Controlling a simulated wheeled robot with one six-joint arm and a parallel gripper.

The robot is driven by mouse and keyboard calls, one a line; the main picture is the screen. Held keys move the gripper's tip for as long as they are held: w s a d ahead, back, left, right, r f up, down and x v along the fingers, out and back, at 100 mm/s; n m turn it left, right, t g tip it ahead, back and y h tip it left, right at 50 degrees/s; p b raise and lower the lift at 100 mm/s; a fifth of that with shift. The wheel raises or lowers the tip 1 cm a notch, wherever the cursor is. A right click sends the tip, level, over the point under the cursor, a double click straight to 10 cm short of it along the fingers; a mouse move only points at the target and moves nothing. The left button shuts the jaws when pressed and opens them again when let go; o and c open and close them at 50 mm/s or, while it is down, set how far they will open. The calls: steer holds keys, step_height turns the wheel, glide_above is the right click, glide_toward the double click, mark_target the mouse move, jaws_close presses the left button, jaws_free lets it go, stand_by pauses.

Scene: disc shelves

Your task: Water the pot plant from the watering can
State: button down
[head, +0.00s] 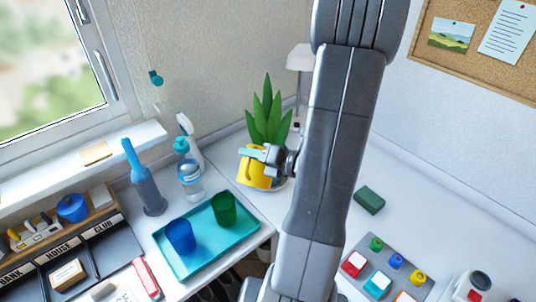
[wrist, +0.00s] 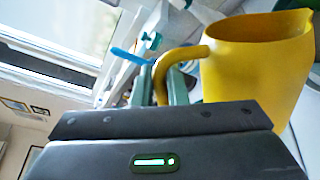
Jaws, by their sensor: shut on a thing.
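The watering can is a yellow jug (head: 254,176) in the middle of the head view, in front of the pot plant (head: 267,115). The plant has tall pointed green leaves; its pot is mostly hidden behind the jug, and a pale saucer edge (head: 281,186) shows at the right. My gripper (head: 254,154) is shut on the jug's handle. In the wrist view the jug (wrist: 257,65) fills the upper right, with its curved handle (wrist: 172,58) between my fingers (wrist: 163,86). The jug looks tilted in the head view. I cannot see any water.
A teal tray (head: 190,263) with a blue cup (head: 181,236) and a green cup (head: 223,208) lies in front. A white lamp (head: 300,58) stands behind the plant.

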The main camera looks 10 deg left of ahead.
steer(key=shift+w+r+p, duration=0.15)
steer(key=shift+r+p, duration=0.15)
steer(key=shift+w+r+m+p, duration=0.2)
steer(key=shift+r+m+p, duration=0.1)
steer(key=shift+p, duration=0.1)
steer(key=shift+w+r+m+p, duration=0.3)
steer(key=shift+w+m+p, duration=0.1)
steer(key=shift+p, duration=0.25)
stand_by(0.4)
steer(key=shift+w+d+m+g+p, duration=0.1)
steer(key=shift+w+m+g+p, duration=0.15)
steer(key=shift+p, duration=0.5)
stand_by(0.4)
steer(key=shift+s, duration=0.1)
stand_by(0.8)
